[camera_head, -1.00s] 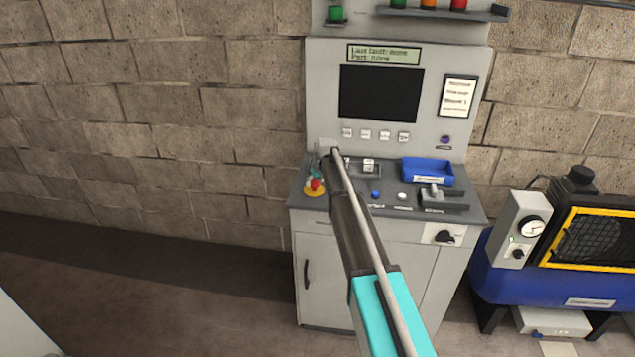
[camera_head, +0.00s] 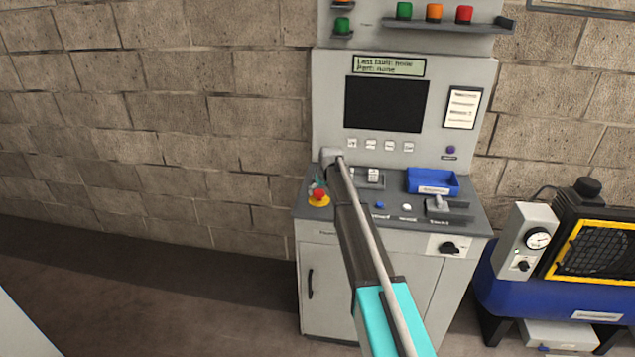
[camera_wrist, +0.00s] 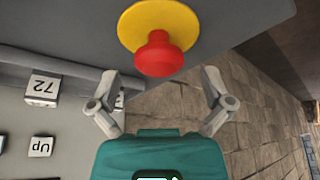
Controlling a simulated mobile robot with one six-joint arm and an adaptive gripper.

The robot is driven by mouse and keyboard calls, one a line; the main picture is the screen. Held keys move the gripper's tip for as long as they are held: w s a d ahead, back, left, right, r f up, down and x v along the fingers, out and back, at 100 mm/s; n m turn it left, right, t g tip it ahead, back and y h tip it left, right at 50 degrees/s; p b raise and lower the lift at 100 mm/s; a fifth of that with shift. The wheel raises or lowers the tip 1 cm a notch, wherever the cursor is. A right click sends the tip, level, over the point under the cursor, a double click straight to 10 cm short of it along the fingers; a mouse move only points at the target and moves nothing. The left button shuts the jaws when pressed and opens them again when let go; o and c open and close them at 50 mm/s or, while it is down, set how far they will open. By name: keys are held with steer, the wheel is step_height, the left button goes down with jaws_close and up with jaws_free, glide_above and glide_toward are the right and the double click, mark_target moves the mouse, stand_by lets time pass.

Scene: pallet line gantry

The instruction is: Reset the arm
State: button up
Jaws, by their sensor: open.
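My arm reaches out over a grey control console (camera_head: 345,260) with a dark desk top. My gripper (camera_head: 318,188) is at the left end of the desk, small and partly hidden by my arm in the head view. In the wrist view, my gripper (camera_wrist: 163,95) is open and empty, its two fingers spread apart. A red mushroom button (camera_wrist: 160,55) on a yellow disc (camera_wrist: 135,22) lies just beyond and between the fingertips. The same red button (camera_head: 319,194) shows in the head view at the desk's left corner. I cannot tell whether the fingers touch it.
The console carries a dark screen (camera_head: 385,105), a blue tray (camera_head: 432,182) and small knobs. White keys (camera_wrist: 42,88) show at left in the wrist view. A blue compressor (camera_head: 510,300) stands at right. Floor at left is clear before the block wall (camera_head: 180,120).

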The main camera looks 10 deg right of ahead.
steer(key=s+f+m+g+h, duration=0.1)
steer(key=s+m+g, duration=0.3)
steer(key=s, duration=4)
steer(key=shift+s+d+f+h, duration=0.2)
steer(key=shift+s+f+h, duration=0.05)
steer(key=shift+s+h, duration=0.05)
